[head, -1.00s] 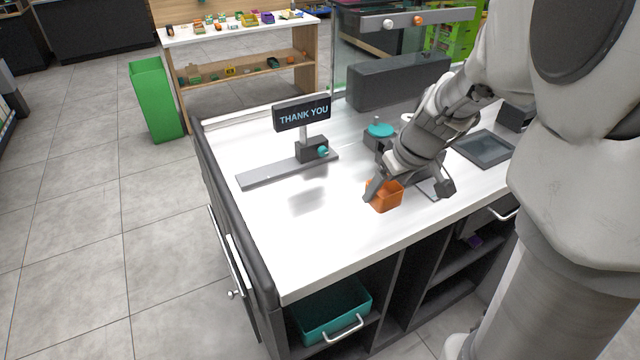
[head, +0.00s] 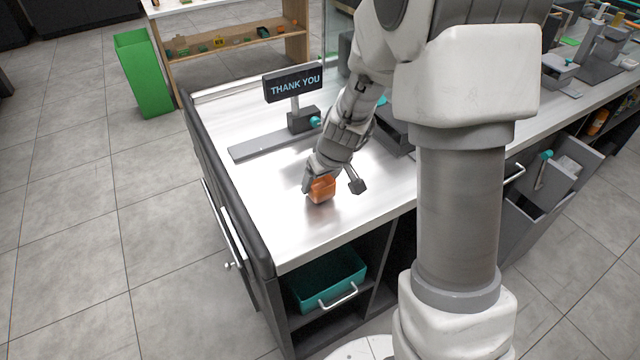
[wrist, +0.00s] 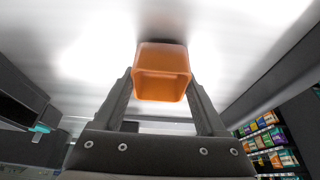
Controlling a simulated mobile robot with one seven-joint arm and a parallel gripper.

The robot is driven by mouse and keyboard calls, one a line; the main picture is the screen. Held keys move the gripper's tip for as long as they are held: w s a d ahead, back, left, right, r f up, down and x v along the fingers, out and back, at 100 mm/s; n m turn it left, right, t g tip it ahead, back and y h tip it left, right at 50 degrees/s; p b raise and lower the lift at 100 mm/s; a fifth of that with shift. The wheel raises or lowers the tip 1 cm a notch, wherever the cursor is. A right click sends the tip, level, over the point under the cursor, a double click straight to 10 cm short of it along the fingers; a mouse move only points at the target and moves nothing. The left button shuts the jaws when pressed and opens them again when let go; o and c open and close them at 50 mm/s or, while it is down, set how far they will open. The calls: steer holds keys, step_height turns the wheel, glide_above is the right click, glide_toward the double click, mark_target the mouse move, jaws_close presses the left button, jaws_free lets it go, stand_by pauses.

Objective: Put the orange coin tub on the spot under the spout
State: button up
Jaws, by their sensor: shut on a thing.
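The orange coin tub (head: 321,190) is at the gripper over the white counter, near its front edge. In the wrist view the tub (wrist: 162,72) sits between the two fingers. My gripper (wrist: 162,85) is shut on it; it also shows in the head view (head: 330,187). I cannot tell whether the tub touches the counter. A grey machine with a spout-like head (head: 560,68) stands on the counter at the far right, but I cannot tell whether it is the spout meant. No marked spot shows clearly.
A "THANK YOU" sign (head: 293,82) stands on the counter behind the tub. A grey device (head: 393,128) is right of my gripper, partly hidden by my arm. A teal bin (head: 326,280) sits below the counter. A green bin (head: 143,75) stands on open floor at left.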

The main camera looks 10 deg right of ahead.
steer(key=shift+f, duration=0.4)
steer(key=shift+f, duration=0.15)
steer(key=o, duration=1)
steer(key=shift+f, duration=0.1)
steer(key=o, duration=0.4)
